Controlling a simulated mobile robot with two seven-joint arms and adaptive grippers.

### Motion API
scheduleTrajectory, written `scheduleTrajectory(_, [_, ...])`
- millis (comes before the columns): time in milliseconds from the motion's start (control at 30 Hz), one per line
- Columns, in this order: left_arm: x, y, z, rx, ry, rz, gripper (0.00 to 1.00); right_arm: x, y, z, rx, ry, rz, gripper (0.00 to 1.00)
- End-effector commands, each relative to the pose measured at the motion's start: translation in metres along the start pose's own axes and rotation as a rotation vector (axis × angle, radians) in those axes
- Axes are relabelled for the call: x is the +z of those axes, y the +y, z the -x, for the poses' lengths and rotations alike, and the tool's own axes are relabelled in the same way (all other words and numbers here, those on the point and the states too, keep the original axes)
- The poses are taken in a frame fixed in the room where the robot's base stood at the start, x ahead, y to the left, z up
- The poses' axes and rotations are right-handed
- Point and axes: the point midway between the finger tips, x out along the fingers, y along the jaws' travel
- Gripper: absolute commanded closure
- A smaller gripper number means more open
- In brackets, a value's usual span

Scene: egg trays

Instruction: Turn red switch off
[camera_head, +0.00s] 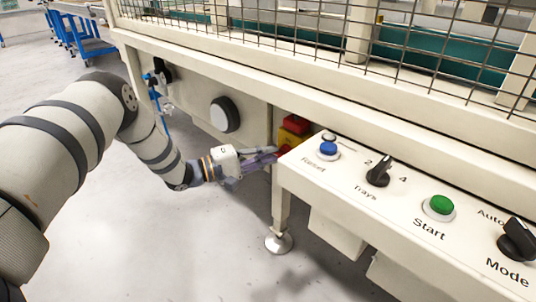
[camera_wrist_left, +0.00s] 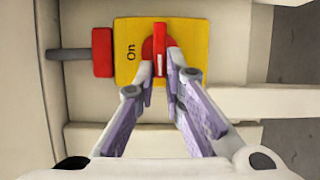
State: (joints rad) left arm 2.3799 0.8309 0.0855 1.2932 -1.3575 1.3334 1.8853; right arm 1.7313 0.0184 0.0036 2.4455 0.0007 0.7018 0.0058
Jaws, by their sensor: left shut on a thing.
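The red switch (camera_wrist_left: 160,48) is a red knob with a raised grip and a white line, on a yellow plate (camera_wrist_left: 206,35). The word "On" is printed on the plate left of the knob in the left wrist view. The grip stands upright in that view. My left gripper (camera_wrist_left: 161,70) is shut on the grip, one finger on each side. In the head view the yellow and red switch box (camera_head: 293,127) sits under the machine's ledge, and my left gripper (camera_head: 277,154) reaches it from the left. The knob is largely hidden there. My right gripper is out of view.
A control panel right of the switch carries a blue button (camera_head: 328,149), a black trays knob (camera_head: 378,173), a green start button (camera_head: 439,205) and a black mode knob (camera_head: 517,240). A red block on a grey rod (camera_wrist_left: 103,52) adjoins the yellow plate. Open floor lies below.

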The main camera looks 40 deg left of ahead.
Motion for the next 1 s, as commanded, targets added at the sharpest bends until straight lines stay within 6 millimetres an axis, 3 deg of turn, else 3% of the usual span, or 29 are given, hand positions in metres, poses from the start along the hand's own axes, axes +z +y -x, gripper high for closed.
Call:
scheduleTrajectory(233, [0.0,0.0,0.0,0.0,0.002,0.002,1.0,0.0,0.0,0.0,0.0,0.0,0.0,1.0])
scheduleTrajectory(267, [0.0,0.0,0.0,0.0,0.002,0.002,0.86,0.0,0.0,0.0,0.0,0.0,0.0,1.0])
scheduleTrajectory(333, [0.0,0.0,0.0,0.0,0.001,0.002,0.7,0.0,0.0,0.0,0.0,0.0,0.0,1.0])
scheduleTrajectory(667, [-0.001,0.0,0.003,-0.001,0.002,0.0,0.7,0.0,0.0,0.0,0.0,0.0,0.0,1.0])
scheduleTrajectory(767, [-0.001,0.0,0.02,-0.001,0.003,0.0,0.7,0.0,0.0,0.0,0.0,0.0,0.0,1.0])
scheduleTrajectory(1000, [-0.001,0.0,0.085,-0.001,0.004,0.001,0.7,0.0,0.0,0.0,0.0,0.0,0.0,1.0])
